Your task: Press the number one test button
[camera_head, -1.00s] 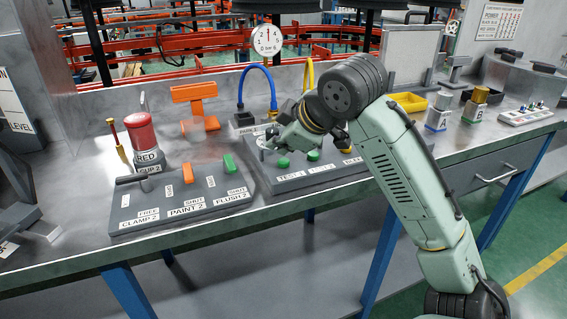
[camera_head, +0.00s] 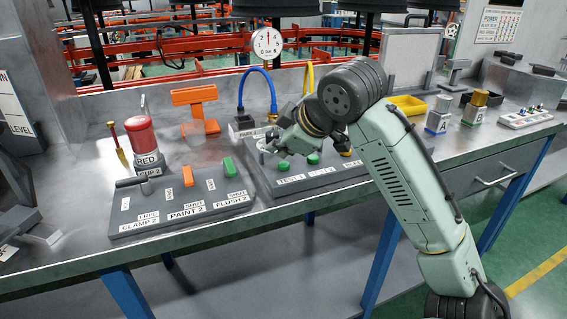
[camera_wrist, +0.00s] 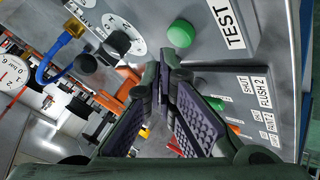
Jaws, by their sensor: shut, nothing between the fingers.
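The test panel (camera_head: 262,177) is a grey block on the bench with green buttons on top. The green button above the TEST 1 label (camera_head: 283,165) is at its left. In the wrist view a green button (camera_wrist: 181,33) stands beside a white TEST label (camera_wrist: 228,22), its number cut off. A second green button (camera_head: 313,159) sits to the right in the head view. My gripper (camera_head: 268,147) is over the panel's back left. In the wrist view my gripper (camera_wrist: 161,75) is shut and empty, its tips appearing just below the green button. Contact cannot be told.
A dial knob (camera_wrist: 118,42) lies left of the button in the wrist view. Blue (camera_head: 257,70) and yellow (camera_head: 309,76) hoses rise behind the panel. The clamp, paint and flush panel (camera_head: 125,205) is to the left. A pressure gauge (camera_head: 267,43) stands behind.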

